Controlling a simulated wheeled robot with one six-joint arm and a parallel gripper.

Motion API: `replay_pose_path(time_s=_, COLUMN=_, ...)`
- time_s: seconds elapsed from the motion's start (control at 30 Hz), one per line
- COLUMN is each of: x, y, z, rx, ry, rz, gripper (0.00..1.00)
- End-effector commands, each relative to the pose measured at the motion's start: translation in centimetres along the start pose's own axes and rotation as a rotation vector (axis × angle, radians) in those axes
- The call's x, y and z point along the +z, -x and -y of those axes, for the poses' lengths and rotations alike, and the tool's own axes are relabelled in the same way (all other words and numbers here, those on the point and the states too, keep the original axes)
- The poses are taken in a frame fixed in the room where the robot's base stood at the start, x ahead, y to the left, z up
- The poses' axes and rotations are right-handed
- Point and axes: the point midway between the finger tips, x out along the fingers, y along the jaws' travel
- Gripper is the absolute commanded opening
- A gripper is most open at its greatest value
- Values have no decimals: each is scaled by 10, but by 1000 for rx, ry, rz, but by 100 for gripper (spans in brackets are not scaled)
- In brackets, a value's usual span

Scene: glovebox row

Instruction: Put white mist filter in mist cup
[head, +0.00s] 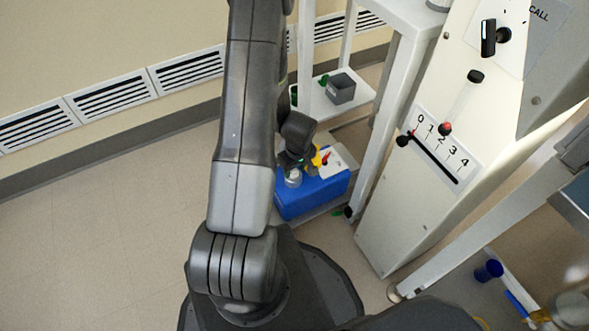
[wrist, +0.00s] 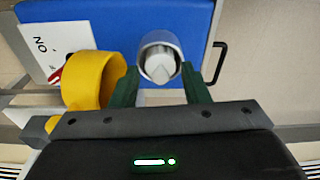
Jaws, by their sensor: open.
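A round grey-white piece (wrist: 160,50) with a pale pointed core stands on the blue box (wrist: 190,15). It may be the white mist filter or the mist cup; I cannot tell which. It also shows as a small whitish cylinder in the head view (head: 293,178). My gripper (wrist: 160,78) is open, with one green finger on each side of this piece's near end. I cannot tell whether the fingers touch it. In the head view my gripper (head: 291,162) is just above the piece, at the blue box (head: 312,197).
A yellow ring-shaped part (wrist: 88,80) sits close left of my fingers. A white card (wrist: 50,45) with dark and red marks lies beside it. The box has a black handle (wrist: 219,60). A grey bin (head: 341,88) stands on the shelf behind; a white leg (head: 385,125) rises at right.

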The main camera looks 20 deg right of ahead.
Motion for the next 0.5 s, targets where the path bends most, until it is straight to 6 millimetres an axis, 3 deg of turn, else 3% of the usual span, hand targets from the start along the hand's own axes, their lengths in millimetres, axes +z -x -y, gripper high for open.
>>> replay_pose_path(time_s=0.03, x=-1, y=16, z=0, rx=2, ry=1, rz=-2, gripper=42)
replay_pose_path(time_s=0.2, x=-1, y=55, z=0, rx=2, ry=1, rz=-3, gripper=42)
replay_pose_path(time_s=0.5, x=0, y=99, z=0, rx=1, ry=0, rz=-1, gripper=42)
